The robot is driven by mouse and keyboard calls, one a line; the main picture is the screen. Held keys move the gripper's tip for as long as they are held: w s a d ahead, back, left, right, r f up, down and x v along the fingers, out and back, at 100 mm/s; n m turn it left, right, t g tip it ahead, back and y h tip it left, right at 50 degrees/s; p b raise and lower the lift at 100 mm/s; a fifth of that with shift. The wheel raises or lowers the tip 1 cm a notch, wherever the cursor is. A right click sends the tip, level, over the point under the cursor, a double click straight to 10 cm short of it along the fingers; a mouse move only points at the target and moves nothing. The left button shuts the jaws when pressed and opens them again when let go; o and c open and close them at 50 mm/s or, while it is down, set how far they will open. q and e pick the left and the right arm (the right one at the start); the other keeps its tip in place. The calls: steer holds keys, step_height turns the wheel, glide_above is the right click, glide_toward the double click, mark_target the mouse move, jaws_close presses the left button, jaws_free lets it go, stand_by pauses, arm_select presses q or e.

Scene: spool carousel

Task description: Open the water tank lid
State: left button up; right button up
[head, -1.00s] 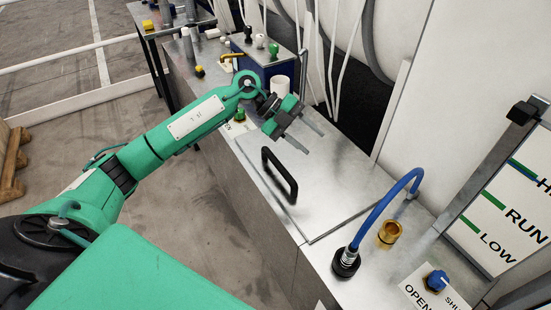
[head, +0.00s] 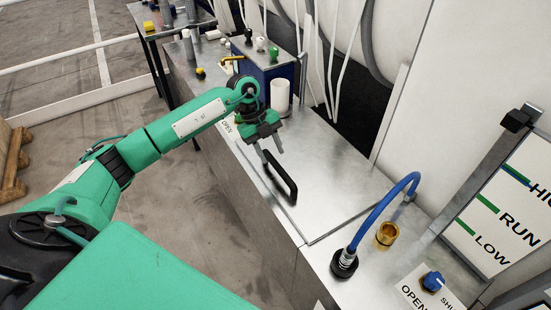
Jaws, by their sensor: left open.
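The water tank lid (head: 330,190) is a flat metal plate lying shut, flush with the metal bench top. Its black bar handle (head: 281,177) stands on the lid's left side. My left gripper (head: 271,153) is open and points down just beyond the far end of the handle. Its fingers are close to that end; I cannot tell whether they touch it. My right gripper is not in view.
A blue hose (head: 385,215), a brass fitting (head: 387,235) and a blue knob (head: 432,282) are on the bench at the near right. A white cup (head: 281,95) and a blue box (head: 268,65) stand behind my gripper. A level board (head: 505,215) stands at right.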

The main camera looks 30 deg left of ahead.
mark_target(277, 165)
arm_select(q)
steer(key=shift+p+x, duration=0.35)
steer(key=shift+x, duration=1.85)
steer(key=shift+c, duration=0.2)
jaws_close()
